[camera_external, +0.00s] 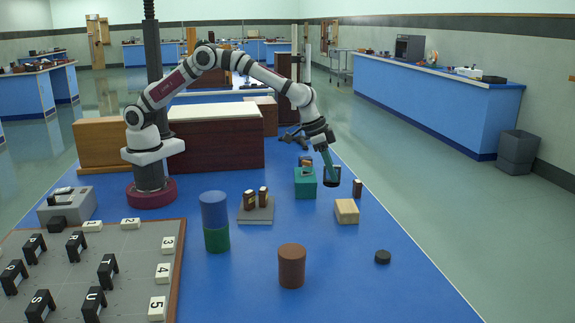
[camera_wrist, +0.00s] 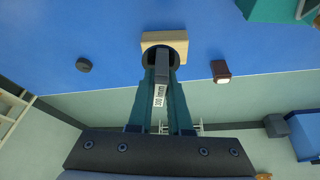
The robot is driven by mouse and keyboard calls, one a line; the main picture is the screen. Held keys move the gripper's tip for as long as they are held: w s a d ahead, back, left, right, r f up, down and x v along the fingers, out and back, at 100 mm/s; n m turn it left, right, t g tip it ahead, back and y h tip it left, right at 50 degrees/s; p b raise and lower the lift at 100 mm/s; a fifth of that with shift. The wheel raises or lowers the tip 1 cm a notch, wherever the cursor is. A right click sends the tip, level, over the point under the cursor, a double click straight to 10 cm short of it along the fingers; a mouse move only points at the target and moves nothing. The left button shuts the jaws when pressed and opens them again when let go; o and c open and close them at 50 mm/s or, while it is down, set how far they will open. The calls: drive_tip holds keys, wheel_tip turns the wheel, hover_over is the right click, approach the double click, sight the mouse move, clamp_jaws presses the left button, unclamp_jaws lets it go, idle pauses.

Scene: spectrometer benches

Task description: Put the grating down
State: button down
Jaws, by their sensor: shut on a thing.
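My gripper (camera_external: 330,172) is shut on the grating, a grey piece with a white label reading "300 l/mm" (camera_wrist: 160,95) and a dark round part at its far end. In the wrist view the teal fingers of my gripper (camera_wrist: 161,75) press it from both sides. In the external view the grating (camera_external: 332,181) shows as a small dark shape at the fingertips, above the table. A light wooden block (camera_external: 346,212) lies below and nearer the camera; in the wrist view this block (camera_wrist: 178,40) is partly covered by the grating's end.
A teal box (camera_external: 305,187) with small items on top stands left of my gripper. A small brown block (camera_external: 357,188) stands to the right. A black puck (camera_external: 382,257) and a brown cylinder (camera_external: 291,266) stand nearer the camera. Blue table between them is bare.

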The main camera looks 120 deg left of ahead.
drive_tip(key=s+a+f+n, duration=0.1)
drive_tip(key=s+a+f, duration=0.1)
drive_tip(key=a, duration=0.6)
drive_tip(key=s+a+f+n, duration=0.1)
drive_tip(key=s+a+f, duration=0.1)
drive_tip(key=a, duration=0.6)
drive_tip(key=s+a+f+n+y, duration=0.1)
drive_tip(key=s+a, duration=0.3)
drive_tip(key=a, duration=0.4)
drive_tip(key=shift+s+a+f+g, duration=0.1)
drive_tip(key=shift+s+f+g, duration=0.05)
drive_tip(key=shift+f, duration=0.3)
drive_tip(key=shift+s+f+g, duration=0.15)
drive_tip(key=shift+f, duration=0.3)
drive_tip(key=shift+s+a+f, duration=0.1)
drive_tip(key=shift+a+f, duration=0.05)
drive_tip(key=shift+f, duration=1.95)
drive_tip(key=shift+f, duration=0.1)
drive_tip(key=c, duration=0.8)
unclamp_jaws()
drive_tip(key=shift+c, duration=0.2)
